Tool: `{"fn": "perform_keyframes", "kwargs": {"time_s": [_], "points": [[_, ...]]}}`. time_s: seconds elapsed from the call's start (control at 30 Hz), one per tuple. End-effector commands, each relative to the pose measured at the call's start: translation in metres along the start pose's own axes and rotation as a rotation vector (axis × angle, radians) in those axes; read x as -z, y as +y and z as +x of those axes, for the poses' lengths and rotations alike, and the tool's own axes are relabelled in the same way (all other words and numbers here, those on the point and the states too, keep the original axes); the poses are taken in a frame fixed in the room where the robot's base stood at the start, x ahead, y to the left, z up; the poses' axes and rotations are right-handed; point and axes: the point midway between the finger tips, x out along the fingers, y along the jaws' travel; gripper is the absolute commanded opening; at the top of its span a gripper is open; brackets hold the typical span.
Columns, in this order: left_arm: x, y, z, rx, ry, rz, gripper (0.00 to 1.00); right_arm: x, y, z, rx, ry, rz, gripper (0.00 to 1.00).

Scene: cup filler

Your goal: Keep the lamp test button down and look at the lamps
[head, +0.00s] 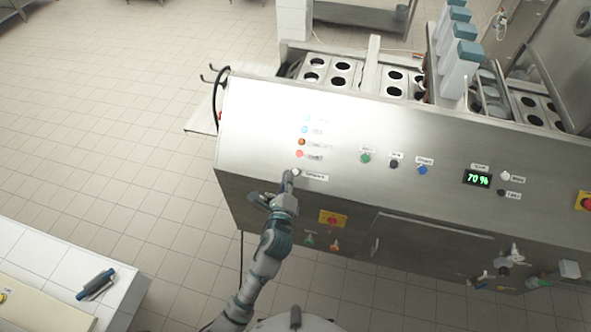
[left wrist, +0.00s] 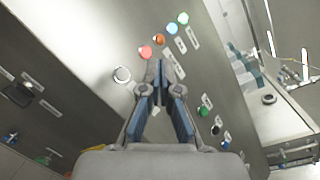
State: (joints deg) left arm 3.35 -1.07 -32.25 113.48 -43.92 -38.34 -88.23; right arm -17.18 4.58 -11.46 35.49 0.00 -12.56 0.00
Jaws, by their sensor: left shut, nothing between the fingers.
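The white lamp test button (head: 296,172) sits on the sloped steel panel below a column of lamps. It also shows in the left wrist view (left wrist: 122,74), left of my fingertips. The lamps are pale green (head: 308,117), blue (head: 304,129), amber (head: 302,141) and red (head: 299,153). In the wrist view the red (left wrist: 146,52), blue (left wrist: 172,29) and green (left wrist: 183,18) ones look bright; the amber one looks duller. My left gripper (head: 288,180) is shut and empty, its tips beside the button with no clear contact. My right gripper is out of view.
Green (head: 365,158), black (head: 394,163) and blue (head: 422,169) buttons sit right of the lamps, with a display (head: 478,178) reading 70 %. A red stop button on yellow (head: 333,218) is below. A white-tiled block (head: 50,255) stands at lower left.

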Motion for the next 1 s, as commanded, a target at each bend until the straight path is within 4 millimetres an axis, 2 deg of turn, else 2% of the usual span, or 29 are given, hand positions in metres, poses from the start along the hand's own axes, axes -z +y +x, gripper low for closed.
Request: {"fn": "perform_keyframes", "kwargs": {"time_s": [0.3, 0.47, 0.57, 0.83, 1.0], "points": [[0.001, 0.001, 0.001, 0.000, 0.000, -0.001, 0.00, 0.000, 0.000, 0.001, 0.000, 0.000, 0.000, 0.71], [0.007, 0.007, 0.007, -0.001, 0.000, -0.001, 0.00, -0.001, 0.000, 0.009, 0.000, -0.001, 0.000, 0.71], [0.014, 0.014, 0.015, 0.000, 0.001, -0.002, 0.00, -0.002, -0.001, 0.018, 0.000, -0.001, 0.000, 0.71], [0.034, 0.035, 0.040, 0.000, 0.000, -0.003, 0.00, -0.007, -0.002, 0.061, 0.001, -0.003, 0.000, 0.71], [0.040, 0.040, 0.052, 0.000, 0.000, 0.000, 0.00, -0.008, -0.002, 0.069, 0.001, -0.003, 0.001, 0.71]]}}
